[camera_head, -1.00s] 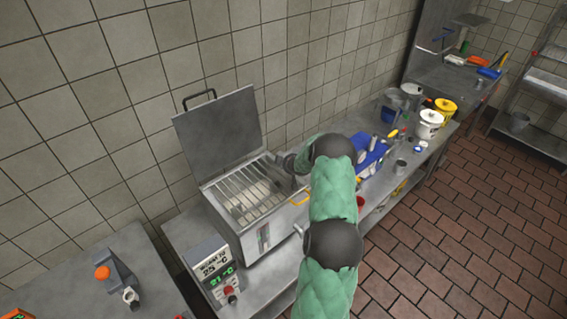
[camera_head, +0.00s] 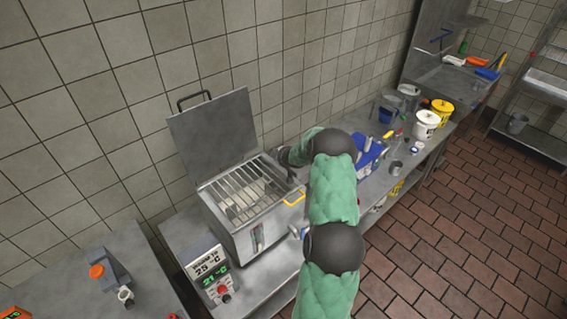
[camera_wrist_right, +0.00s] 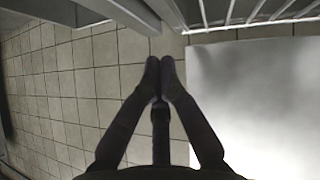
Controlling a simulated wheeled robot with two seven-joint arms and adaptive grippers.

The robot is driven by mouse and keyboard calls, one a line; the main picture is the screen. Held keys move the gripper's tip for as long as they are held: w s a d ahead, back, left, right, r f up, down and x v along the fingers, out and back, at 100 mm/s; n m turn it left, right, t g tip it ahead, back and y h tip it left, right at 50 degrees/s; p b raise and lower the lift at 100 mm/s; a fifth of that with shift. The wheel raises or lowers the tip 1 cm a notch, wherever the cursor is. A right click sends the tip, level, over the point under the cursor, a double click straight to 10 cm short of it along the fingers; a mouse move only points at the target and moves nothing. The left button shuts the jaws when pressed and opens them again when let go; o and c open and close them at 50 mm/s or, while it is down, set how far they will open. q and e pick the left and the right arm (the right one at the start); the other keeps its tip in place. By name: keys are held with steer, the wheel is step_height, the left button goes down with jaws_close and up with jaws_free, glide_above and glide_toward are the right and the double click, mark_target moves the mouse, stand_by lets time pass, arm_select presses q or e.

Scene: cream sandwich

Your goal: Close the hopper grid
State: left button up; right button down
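The metal hopper (camera_head: 236,241) stands on the counter with its flat lid (camera_head: 213,137) raised against the wall side. The barred grid (camera_head: 245,188) appears to lie across the hopper opening, with pale blocks visible beneath it. A yellow handle (camera_head: 294,198) is at its front right. The grid bars (camera_wrist_right: 245,12) also cross the top of the right wrist view, beside the bright lid (camera_wrist_right: 262,105). My right gripper (camera_wrist_right: 160,68) is beside the hopper's right rear; its fingertips are together, with nothing seen between them. The forearm partly hides it in the head view. My left gripper is not in view.
A control box with a display (camera_head: 210,275) stands at the hopper's front left. A blue container (camera_head: 368,158) and several buckets, including a white one (camera_head: 425,124), occupy the counter to the right. Tiled wall is close behind the hopper.

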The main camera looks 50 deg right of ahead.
steer(key=s+a+r+p, duration=0.1)
steer(key=s+r, duration=0.5)
steer(key=shift+s+a, duration=0.15)
steer(key=shift+a, duration=0.15)
